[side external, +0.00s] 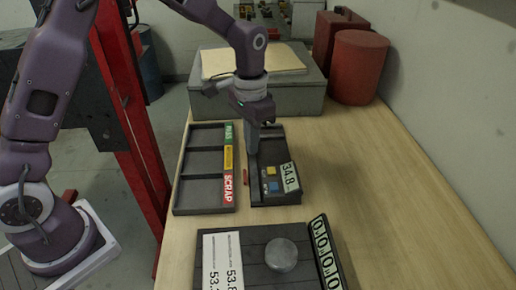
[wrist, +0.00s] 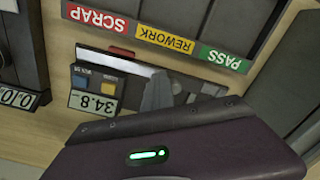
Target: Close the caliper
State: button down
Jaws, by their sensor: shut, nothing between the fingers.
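The caliper (side external: 270,180) lies in the middle of the table in the side external view, dark, with blue and yellow buttons and a display reading 34.8. In the wrist view its display and buttons (wrist: 97,88) show at left, with a pale metal beam running right. My gripper (side external: 254,151) points down at the caliper's far part, its fingers together and empty. In the wrist view the grey fingers (wrist: 160,95) overlap the beam. I cannot tell whether they touch the caliper. My purple gripper body hides part of it in the wrist view.
A three-compartment tray (side external: 188,188) labelled PASS, REWORK and SCRAP stands left of the caliper. A dark plate with a grey disc (side external: 281,255) and a counter (side external: 325,252) is nearer. A grey block and red canisters (side external: 357,66) stand behind. The table's right side is clear.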

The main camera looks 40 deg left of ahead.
jog(key=shift+w+a, duration=0.45)
jog(key=shift+a, duration=0.05)
jog(key=shift+w+a, duration=0.15)
jog(key=shift+w, duration=0.05)
jog(key=shift+w+a, duration=0.6)
jog(key=shift+a, duration=0.05)
jog(key=shift+r, duration=0.15)
jog(key=shift+r, duration=0.4)
